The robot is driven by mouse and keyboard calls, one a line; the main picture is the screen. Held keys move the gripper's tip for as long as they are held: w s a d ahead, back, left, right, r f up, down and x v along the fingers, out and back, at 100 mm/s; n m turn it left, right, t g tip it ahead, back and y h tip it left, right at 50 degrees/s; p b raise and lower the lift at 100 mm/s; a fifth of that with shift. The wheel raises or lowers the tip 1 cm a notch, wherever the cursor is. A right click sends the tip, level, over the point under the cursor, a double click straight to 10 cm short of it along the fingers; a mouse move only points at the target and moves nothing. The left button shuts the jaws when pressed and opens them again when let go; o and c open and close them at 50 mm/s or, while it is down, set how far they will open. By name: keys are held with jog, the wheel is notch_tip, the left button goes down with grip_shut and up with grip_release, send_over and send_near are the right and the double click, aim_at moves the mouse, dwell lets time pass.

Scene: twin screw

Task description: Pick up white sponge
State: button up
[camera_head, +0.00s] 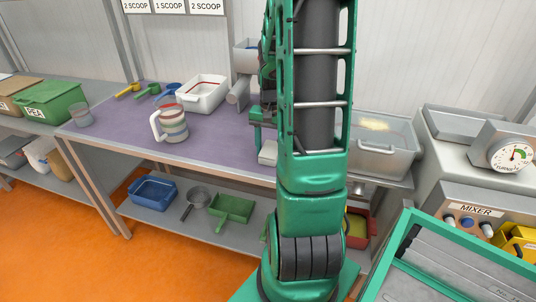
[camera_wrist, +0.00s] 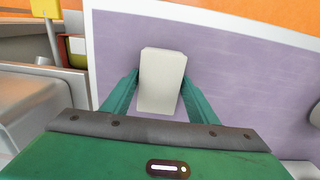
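The white sponge (camera_head: 268,152) is a pale block near the front edge of the purple tabletop, partly hidden by my arm in the head view. In the wrist view the sponge (camera_wrist: 162,82) stands out against the purple surface, between the tips of my two green fingers. My gripper (camera_wrist: 161,76) is open, one finger at each long side of the sponge. Any gap between fingertips and sponge is very small, and contact is unclear. In the head view my gripper (camera_head: 260,132) is just above the sponge, mostly hidden behind my arm.
The purple-topped table (camera_head: 115,130) also holds a striped jug (camera_head: 172,124), a white bin (camera_head: 202,94) and coloured scoops (camera_head: 155,90). A metal tray (camera_head: 382,147) lies to the right. Blue and green containers (camera_head: 232,208) sit on the lower shelf. The mixer (camera_head: 478,212) stands at far right.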

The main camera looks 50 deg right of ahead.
aim_at(270, 149)
jog(key=c, duration=0.6)
jog(key=shift+o, duration=0.2)
jog(key=shift+r, duration=0.45)
jog(key=r, duration=0.3)
jog(key=shift+s+a+r, duration=0.15)
jog(key=shift+a+r, duration=0.1)
jog(key=shift+r, duration=0.1)
jog(key=s+a+r, duration=0.6)
jog(key=a, duration=0.3)
jog(key=shift+a+r, duration=0.2)
